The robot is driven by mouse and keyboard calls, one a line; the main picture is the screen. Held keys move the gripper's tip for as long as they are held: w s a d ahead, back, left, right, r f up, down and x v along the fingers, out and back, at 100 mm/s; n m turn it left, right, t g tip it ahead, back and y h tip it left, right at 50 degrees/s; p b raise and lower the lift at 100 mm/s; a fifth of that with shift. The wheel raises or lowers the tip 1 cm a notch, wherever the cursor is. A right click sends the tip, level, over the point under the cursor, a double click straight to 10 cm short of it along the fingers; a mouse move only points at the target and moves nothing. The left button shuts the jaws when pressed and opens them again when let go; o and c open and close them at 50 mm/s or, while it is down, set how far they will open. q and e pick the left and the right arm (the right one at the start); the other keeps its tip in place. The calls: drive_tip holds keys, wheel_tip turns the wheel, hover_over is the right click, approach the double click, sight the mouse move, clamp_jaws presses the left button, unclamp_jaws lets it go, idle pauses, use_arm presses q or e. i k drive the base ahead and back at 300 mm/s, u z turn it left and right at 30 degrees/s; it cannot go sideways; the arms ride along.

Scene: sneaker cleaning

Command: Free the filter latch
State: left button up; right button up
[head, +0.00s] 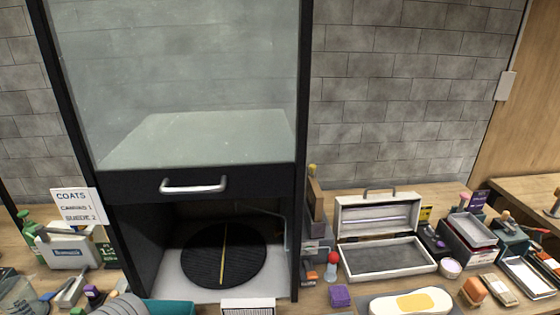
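A tall black-framed booth (130,187) with a clear front panel (200,70) stands on the bench. A silver bar handle (193,187) is fixed to the panel's dark lower rail. Below the rail the booth is open, showing a round black ribbed turntable (205,262) with a yellow line across it. A white slotted piece (248,306) is at the booth's front edge, cut off by the frame; I cannot tell if it is a filter. I cannot make out a filter latch.
An open white case (385,258) stands to the right, with a purple block (340,295) and a white-and-yellow oval piece (412,303) in front. A "COATS" sign (80,207) and a white box (68,252) are at left. Both bench sides are crowded.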

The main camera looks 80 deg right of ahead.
sight(310, 168)
drive_tip(key=k, duration=1.3)
drive_tip(key=z, duration=1.25)
